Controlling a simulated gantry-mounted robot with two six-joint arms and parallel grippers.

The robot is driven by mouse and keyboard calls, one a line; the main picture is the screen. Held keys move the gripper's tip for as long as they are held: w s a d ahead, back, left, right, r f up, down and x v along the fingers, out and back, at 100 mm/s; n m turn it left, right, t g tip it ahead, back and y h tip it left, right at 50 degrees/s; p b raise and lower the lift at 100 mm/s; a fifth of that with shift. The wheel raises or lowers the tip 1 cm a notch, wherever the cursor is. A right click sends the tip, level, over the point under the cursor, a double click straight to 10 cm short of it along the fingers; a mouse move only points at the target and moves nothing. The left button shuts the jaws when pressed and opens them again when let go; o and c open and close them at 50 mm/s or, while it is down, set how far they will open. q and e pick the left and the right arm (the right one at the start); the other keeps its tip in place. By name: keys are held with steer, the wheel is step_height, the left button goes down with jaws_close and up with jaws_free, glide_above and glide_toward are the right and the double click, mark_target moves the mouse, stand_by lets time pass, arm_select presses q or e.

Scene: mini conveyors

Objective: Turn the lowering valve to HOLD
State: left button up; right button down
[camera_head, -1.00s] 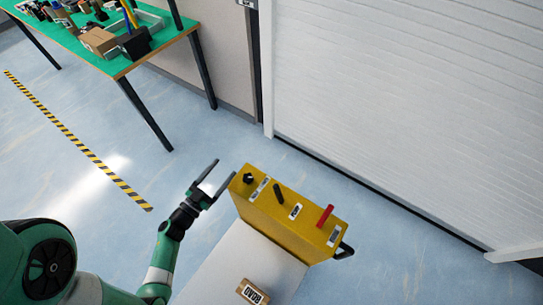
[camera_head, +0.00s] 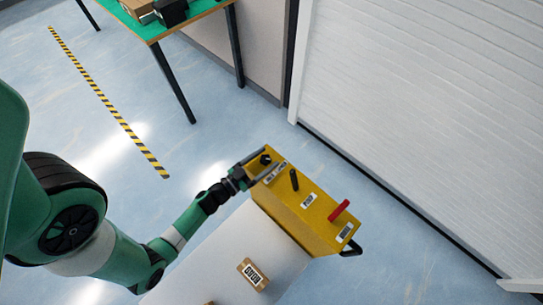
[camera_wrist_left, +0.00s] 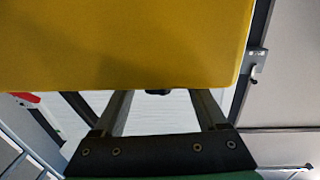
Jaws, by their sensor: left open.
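A yellow control box (camera_head: 290,212) stands at the end of a pale platform. On its top are a black knob (camera_head: 265,159) at the left end, a black lever (camera_head: 294,180) in the middle and a red lever (camera_head: 339,210) at the right. Their labels are too small to read surely, so I cannot tell which is the lowering valve. My left gripper (camera_head: 270,163) is open at the black knob, one finger on each side; contact is unclear. In the left wrist view, the yellow box (camera_wrist_left: 120,45) fills the top, with the dark knob (camera_wrist_left: 158,92) between the spread fingers (camera_wrist_left: 161,112). My right gripper is out of view.
A small labelled carton (camera_head: 252,274) lies on the pale platform (camera_head: 215,262). A green-topped table (camera_head: 200,8) stands at the back left. A white shutter (camera_head: 420,120) is behind the box. Striped floor tape (camera_head: 105,100) runs at left; the floor around is clear.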

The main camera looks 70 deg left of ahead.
arm_select(q)
steer(key=shift+x, duration=1.5)
jaws_close()
